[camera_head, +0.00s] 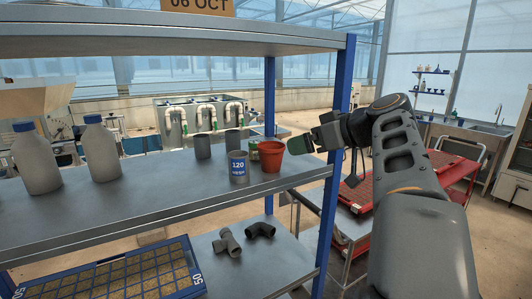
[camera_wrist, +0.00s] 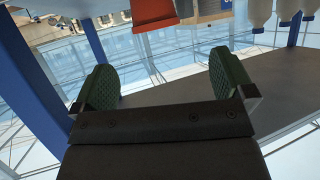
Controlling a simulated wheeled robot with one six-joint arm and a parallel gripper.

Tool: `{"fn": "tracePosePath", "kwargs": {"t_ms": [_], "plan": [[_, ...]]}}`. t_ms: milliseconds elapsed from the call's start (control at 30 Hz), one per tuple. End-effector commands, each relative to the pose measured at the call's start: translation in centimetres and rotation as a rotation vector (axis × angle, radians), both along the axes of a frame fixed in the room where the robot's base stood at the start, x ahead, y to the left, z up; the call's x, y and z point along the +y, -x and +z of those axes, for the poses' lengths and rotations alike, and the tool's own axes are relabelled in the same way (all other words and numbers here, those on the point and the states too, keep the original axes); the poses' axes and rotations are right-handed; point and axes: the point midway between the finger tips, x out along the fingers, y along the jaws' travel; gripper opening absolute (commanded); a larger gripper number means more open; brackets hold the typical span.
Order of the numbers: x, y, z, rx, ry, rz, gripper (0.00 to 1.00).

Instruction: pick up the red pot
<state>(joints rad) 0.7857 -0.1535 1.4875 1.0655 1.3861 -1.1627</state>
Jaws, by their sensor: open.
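The red pot (camera_head: 271,157) stands upright on the upper grey shelf, near its right end. My gripper (camera_head: 300,145) is just right of the pot in the head view, at about rim height, and appears apart from it. In the wrist view, which looks upside down, the two green finger pads of my gripper (camera_wrist: 163,66) are wide apart with nothing between them. The red pot (camera_wrist: 153,13) shows beyond the fingers at the top edge, partly cut off by the frame.
A blue post (camera_head: 338,140) rises near my gripper. White bottles (camera_head: 101,150) stand further left.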

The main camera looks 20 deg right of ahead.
Motion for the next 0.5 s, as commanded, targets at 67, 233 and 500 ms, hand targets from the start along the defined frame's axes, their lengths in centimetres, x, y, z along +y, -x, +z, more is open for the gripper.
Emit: {"fn": "tracePosePath", "kwargs": {"t_ms": [67,233,500], "plan": [[-0.3,-0.5,0.9,-0.038,0.014,0.01,1.0],[0.6,-2.8,0.3,-0.058,0.023,0.019,1.0],[2.1,-6.0,-1.3,-0.057,0.023,0.013,1.0]]}}
